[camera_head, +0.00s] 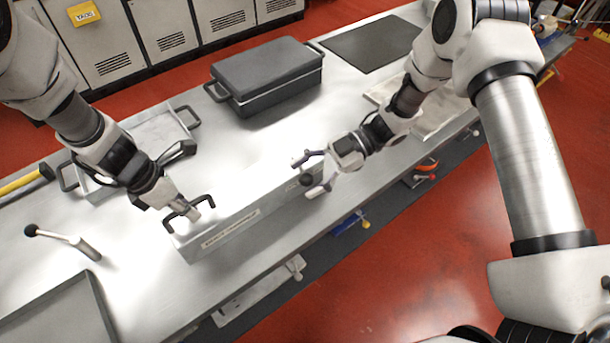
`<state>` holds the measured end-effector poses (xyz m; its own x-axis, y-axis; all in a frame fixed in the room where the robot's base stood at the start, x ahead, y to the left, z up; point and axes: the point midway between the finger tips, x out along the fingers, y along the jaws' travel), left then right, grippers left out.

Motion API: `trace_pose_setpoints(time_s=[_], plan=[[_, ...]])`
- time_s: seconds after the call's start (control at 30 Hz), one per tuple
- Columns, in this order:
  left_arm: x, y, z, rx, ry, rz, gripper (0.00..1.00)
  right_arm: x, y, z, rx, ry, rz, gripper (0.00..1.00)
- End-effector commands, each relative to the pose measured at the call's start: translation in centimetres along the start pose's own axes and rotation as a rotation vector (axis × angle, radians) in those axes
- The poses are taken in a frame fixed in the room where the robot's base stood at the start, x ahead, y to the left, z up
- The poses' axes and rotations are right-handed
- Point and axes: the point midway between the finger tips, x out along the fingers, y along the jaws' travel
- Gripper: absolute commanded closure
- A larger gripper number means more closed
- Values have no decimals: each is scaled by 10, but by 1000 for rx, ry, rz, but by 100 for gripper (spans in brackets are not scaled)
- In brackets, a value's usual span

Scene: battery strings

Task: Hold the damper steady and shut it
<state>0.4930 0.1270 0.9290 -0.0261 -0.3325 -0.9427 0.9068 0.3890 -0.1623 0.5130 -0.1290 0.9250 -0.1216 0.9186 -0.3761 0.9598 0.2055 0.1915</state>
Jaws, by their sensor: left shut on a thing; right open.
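The damper (225,235) is a long pale metal box with a printed label on its front face, lying across the middle of the bench. A dark handle (203,200) stands at its left end. My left gripper (188,211) is shut on this handle, and its fingers hide part of it. A small dark round knob (306,180) shows at the damper's right end. My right gripper (311,175) is open beside that end, its two fingers spread on either side of the knob. I cannot tell whether it touches the knob.
A dark lidded case (268,75) stands behind on the metal bench (150,290). A metal tray with handles (158,131) lies back left, and a lever with a black knob (62,238) front left. A dark mat (372,46) lies at the back right. Red floor surrounds the bench.

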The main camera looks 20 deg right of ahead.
Motion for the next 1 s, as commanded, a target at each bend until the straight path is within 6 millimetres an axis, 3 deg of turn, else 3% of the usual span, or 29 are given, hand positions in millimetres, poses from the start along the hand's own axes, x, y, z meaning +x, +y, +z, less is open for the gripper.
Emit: trace_pose_setpoints(time_s=[0.27, 0.3, 0.5, 1.0], plan=[[0, 0, 0, 0, -1, 1, 100, 5, 0, 0, 0, 0, 2, 31], [0, 0, 0, 0, -1, 0, 100, 5, 0, 0, 0, 0, 2, 34], [0, 0, 0, 0, -1, 0, 100, 5, 0, 0, 1, -1, 1, 100], [0, 0, 0, 0, -1, 1, 100, 4, -1, 2, -6, 5, -24, 100]])
